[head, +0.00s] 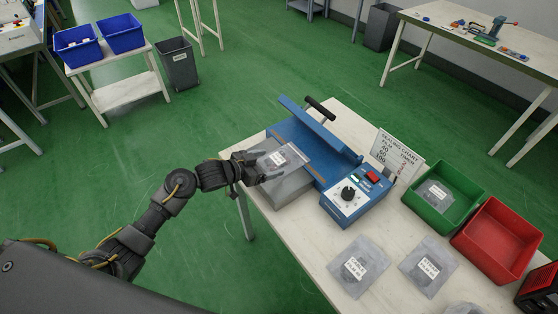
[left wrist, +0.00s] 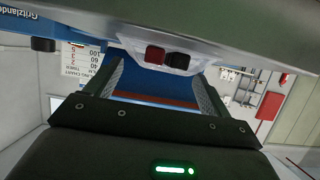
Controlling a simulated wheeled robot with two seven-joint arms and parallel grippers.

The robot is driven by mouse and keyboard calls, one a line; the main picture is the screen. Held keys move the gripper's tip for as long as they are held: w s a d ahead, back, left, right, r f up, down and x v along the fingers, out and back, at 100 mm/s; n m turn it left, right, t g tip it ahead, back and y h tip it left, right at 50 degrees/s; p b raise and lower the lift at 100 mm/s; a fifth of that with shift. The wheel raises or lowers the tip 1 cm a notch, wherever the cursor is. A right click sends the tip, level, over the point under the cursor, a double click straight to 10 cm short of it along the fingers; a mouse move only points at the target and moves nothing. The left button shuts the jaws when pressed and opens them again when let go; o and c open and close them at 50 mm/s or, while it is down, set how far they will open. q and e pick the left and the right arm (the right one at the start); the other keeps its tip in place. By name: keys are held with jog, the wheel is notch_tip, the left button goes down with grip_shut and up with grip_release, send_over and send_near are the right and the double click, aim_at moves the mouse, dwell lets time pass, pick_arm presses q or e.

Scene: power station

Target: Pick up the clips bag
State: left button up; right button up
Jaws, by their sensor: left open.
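Several grey bags with white labels are in the head view, and the labels are too small to read surely, so I cannot tell which is the clips bag. One bag (head: 283,154) lies on the grey support in front of the blue sealer (head: 318,150). My left gripper (head: 262,170) is at this bag's left edge, open, with its fingers pointing right; whether they touch it is unclear. My right gripper is not in view.
Two bags (head: 357,266) (head: 428,264) lie at the table's front, with part of another at the bottom edge. A green bin (head: 462,207) holds a bag; a red bin (head: 505,232) beside it looks empty. A sealing chart (head: 397,153) stands behind the sealer's control box.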

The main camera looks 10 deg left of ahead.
aim_at(278, 158)
pick_arm(q)
jog(key=x, duration=0.3)
jog(key=shift+w+d+r+p, duration=0.1)
jog(key=shift+w+d+p, duration=0.05)
jog(key=shift+w+p, duration=0.3)
jog(key=shift+w+d+f, duration=0.3)
jog(key=shift+w, duration=0.1)
jog(key=c, duration=1.1)
jog(key=shift+r, duration=0.1)
jog(key=shift+c, duration=0.2)
jog(key=shift+r, duration=0.45)
jog(key=w+a+r+b, duration=0.2)
jog(key=w+a+r, duration=0.1)
jog(key=a+r, duration=0.3)
jog(key=w+a+r+b, duration=0.2)
jog(key=a+r, duration=0.4)
jog(key=a, duration=0.1)
jog(key=shift+w, duration=0.4)
